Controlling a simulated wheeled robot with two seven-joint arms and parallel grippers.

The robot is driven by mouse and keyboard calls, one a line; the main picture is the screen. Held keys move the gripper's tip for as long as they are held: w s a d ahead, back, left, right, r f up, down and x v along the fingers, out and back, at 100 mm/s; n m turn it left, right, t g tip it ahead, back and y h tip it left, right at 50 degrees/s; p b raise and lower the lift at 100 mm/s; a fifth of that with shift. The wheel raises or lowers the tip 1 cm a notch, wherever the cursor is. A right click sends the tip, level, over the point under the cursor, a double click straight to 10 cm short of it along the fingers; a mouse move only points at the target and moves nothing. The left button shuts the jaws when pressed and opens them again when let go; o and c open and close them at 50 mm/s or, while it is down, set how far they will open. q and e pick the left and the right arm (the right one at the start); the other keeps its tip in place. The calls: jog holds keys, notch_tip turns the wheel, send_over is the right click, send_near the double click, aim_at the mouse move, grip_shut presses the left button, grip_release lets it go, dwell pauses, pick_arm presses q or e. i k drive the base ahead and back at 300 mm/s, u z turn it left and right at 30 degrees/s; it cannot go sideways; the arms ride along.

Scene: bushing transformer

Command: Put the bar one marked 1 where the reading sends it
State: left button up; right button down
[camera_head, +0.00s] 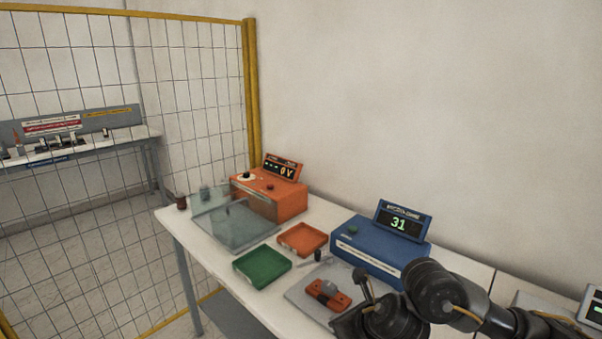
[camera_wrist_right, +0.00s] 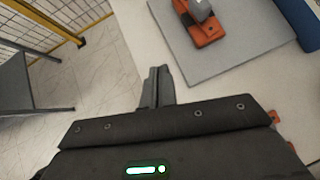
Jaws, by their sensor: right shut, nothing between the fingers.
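An orange piece (camera_head: 338,299) with a dark block across its middle lies on a grey plate (camera_head: 300,293) on the white table. In the right wrist view the orange piece (camera_wrist_right: 208,38) carries a grey block (camera_wrist_right: 201,10) and lies on the grey plate (camera_wrist_right: 165,45). No mark 1 is readable. A blue unit (camera_head: 360,250) has a display (camera_head: 398,223) reading 31. A green tray (camera_head: 262,267) and an orange tray (camera_head: 302,239) look empty. My right gripper (camera_wrist_right: 158,74) is shut and empty, near the plate's front edge. My left gripper is out of view.
An orange unit (camera_head: 270,192) with a display reading 0 V stands at the back, by a clear-walled case (camera_head: 235,227). A small dark object (camera_head: 182,202) sits at the table's left end. A yellow-framed mesh fence (camera_head: 250,90) stands beyond the left end.

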aim_at(329, 288)
jog(key=k, duration=0.85)
